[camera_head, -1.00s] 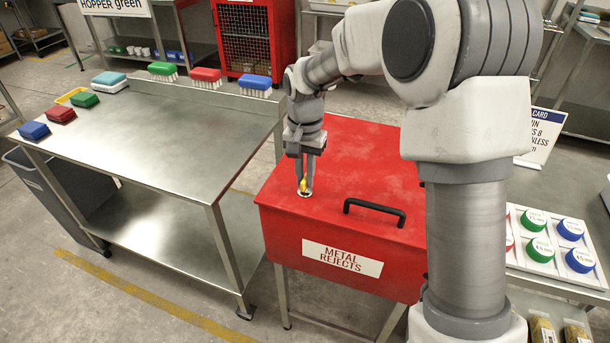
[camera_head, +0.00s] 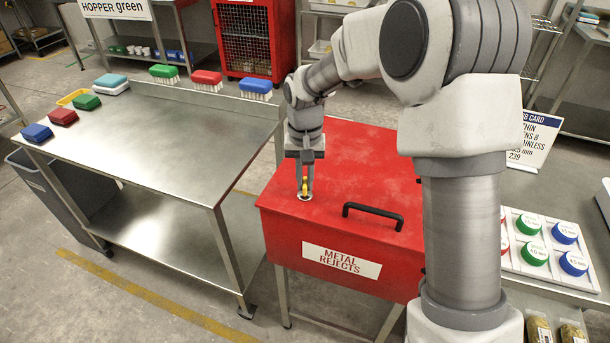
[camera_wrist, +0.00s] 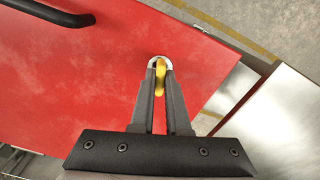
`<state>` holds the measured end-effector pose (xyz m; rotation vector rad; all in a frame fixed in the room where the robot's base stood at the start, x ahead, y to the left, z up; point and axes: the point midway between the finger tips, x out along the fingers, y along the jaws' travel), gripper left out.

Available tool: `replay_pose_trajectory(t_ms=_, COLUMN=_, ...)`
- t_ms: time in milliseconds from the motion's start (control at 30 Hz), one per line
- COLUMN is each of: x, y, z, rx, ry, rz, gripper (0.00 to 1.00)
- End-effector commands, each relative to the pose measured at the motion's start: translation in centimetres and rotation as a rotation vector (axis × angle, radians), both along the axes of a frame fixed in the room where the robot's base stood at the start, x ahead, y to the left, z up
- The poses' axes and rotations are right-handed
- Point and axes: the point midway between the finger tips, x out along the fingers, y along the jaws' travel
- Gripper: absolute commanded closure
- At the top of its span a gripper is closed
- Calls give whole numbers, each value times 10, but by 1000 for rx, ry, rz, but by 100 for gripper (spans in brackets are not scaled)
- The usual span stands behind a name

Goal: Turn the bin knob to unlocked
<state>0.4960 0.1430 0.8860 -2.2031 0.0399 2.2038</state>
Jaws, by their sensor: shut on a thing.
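The red bin (camera_head: 350,160) labelled METAL REJECTS stands in the middle, and its lid is down. A yellow knob (camera_head: 305,186) sits on a pale round plate near the lid's left front corner. In the wrist view the yellow knob (camera_wrist: 160,76) shows between my fingertips, with the plate's rim around it. My gripper (camera_head: 304,188) points down and is shut on the knob; it also fills the middle of the wrist view (camera_wrist: 160,74). The fingers hide part of the knob. I cannot read any lock marking.
A black handle (camera_head: 373,213) rises from the lid to the right of the knob. A steel table (camera_head: 170,130) with coloured brushes along its edges stands left of the bin. A tray of coloured discs (camera_head: 540,235) lies at right.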

Motion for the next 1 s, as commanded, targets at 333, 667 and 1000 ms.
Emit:
replay_pose_trajectory(t_ms=333, x=0, y=0, z=3, rx=0, ry=0, rz=329, gripper=100)
replay_pose_trajectory(t_ms=667, x=0, y=0, z=3, rx=1, ry=0, rz=642, gripper=100)
replay_pose_trajectory(t_ms=1000, x=0, y=0, z=3, rx=1, ry=0, rz=955, gripper=100)
